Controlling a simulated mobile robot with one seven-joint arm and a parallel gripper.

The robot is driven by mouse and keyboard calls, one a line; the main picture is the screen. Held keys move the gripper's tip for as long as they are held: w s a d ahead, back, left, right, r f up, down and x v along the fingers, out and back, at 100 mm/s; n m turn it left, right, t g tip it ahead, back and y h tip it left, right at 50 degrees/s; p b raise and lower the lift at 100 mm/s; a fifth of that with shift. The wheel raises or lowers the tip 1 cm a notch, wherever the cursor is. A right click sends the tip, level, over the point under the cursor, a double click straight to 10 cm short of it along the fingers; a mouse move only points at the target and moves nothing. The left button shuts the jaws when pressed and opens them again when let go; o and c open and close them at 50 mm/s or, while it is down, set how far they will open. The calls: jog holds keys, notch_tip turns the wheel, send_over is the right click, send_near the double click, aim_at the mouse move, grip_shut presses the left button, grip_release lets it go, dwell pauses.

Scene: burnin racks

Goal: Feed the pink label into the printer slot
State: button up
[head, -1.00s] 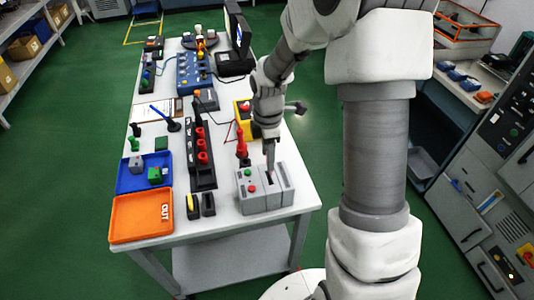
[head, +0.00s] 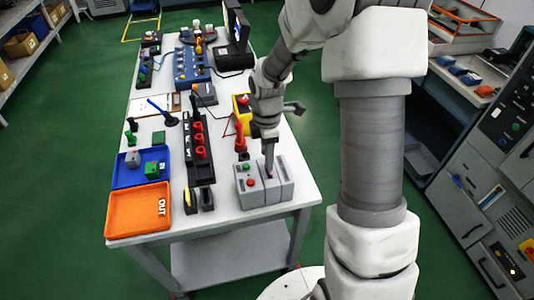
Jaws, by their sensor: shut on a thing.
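The printer (head: 252,195) is a light grey box with a red button, standing at the near right corner of the white table. My gripper (head: 269,168) points down right above the printer's top, around where a dark slot shows. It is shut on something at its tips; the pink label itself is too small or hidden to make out. I cannot tell how far the label is in the slot.
An orange OUT tray (head: 138,211) and a blue tray (head: 128,176) with small blocks lie at left. A black rack (head: 199,150) with red rings stands left of the printer. A red-handled tool (head: 240,141) stands just behind the printer.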

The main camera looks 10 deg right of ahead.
jog(key=shift+f+b, duration=1.45)
jog(key=shift+f, duration=0.75)
dwell(0.5)
jog(key=o, duration=1.4)
jog(key=shift+r+p, duration=0.85)
jog(key=shift+r, duration=7.9)
